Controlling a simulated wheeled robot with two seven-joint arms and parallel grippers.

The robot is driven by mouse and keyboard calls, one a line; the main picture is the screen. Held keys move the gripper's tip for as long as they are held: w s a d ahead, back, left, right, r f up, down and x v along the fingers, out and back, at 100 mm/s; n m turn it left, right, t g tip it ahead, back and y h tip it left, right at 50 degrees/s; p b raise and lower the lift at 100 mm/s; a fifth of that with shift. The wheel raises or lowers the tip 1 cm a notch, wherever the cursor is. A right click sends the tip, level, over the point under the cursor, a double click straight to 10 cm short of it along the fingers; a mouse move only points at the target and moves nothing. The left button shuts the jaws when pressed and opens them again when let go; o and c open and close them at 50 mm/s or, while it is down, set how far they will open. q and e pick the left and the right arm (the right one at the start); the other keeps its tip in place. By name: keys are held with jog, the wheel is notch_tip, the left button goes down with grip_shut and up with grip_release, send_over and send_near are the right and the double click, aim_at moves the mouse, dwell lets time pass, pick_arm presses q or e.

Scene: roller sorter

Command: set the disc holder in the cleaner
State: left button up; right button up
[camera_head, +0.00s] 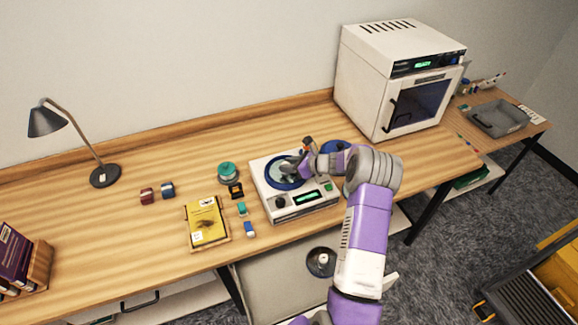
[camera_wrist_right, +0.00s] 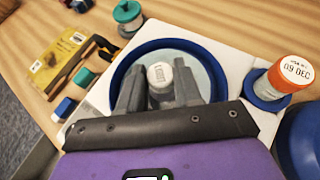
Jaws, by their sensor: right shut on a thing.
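The cleaner (camera_head: 300,205) is a white box on the wooden table with a round, blue-rimmed well in its top and a small green display on its front. In the right wrist view the white cleaner (camera_wrist_right: 235,58) fills the middle. My right gripper (camera_head: 293,168) is over the well, its fingers pointing down into it. In the right wrist view my right gripper (camera_wrist_right: 160,92) is shut on a grey upright piece with a white labelled top (camera_wrist_right: 160,75), apparently the disc holder, within the blue ring. Its lower end is hidden, so contact with the well floor cannot be told. My left gripper is out of view.
A yellow book (camera_head: 206,222), a teal spool (camera_head: 227,172) and small blocks lie left. A white oven-like machine (camera_head: 395,80) stands behind right.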

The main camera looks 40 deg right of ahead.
jog(key=shift+w+f, duration=0.1)
jog(key=shift+f, duration=0.1)
jog(key=shift+f, duration=0.1)
jog(key=shift+f, duration=0.15)
jog(key=o, duration=1)
jog(key=shift+o, duration=0.2)
jog(key=shift+r, duration=0.2)
jog(key=shift+s+d+r, duration=0.1)
jog(key=shift+s+r, duration=0.1)
jog(key=v, duration=1.1)
jog(key=shift+s, duration=0.3)
